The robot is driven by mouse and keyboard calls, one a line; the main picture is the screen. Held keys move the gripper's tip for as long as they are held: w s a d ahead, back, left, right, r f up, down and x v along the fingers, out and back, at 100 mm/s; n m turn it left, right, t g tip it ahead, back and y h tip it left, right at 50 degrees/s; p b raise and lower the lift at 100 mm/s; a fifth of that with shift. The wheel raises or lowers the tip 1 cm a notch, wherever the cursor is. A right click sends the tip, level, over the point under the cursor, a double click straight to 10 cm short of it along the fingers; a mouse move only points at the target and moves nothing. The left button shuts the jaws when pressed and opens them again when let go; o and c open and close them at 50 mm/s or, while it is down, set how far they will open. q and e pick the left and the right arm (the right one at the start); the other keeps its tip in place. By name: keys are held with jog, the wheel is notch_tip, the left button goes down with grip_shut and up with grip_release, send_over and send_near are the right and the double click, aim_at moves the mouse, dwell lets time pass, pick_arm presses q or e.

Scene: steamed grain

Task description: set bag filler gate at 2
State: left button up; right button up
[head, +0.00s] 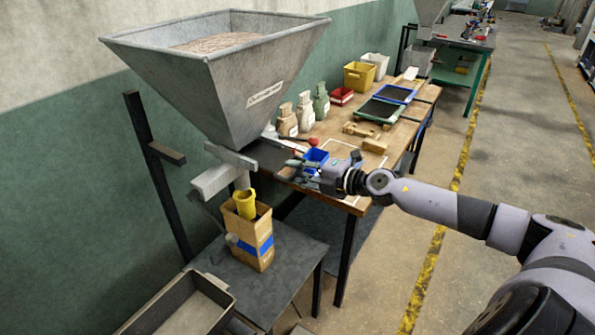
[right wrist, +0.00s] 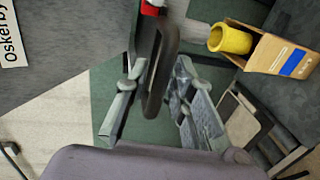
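The grey hopper (head: 225,85) of the bag filler holds grain. Below it are a pale gate housing (head: 222,172) and a yellow spout (head: 245,203) over an open brown bag (head: 252,238) with a blue band. A pale bar with a red knob (head: 313,142) shows near the hopper's right side. My right gripper (head: 298,168) is right of the housing. In the right wrist view its fingers (right wrist: 161,64) are apart, with a dark slotted bar (right wrist: 160,85) between them; contact cannot be told. Gate numbers are not readable. My left gripper is not in view.
A grey low table (head: 285,285) carries the bag. An empty tray (head: 185,305) is at lower left. The floor at right is clear.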

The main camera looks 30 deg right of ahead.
jog(key=shift+o, duration=0.7)
jog(key=v, duration=1.2)
dwell(0.5)
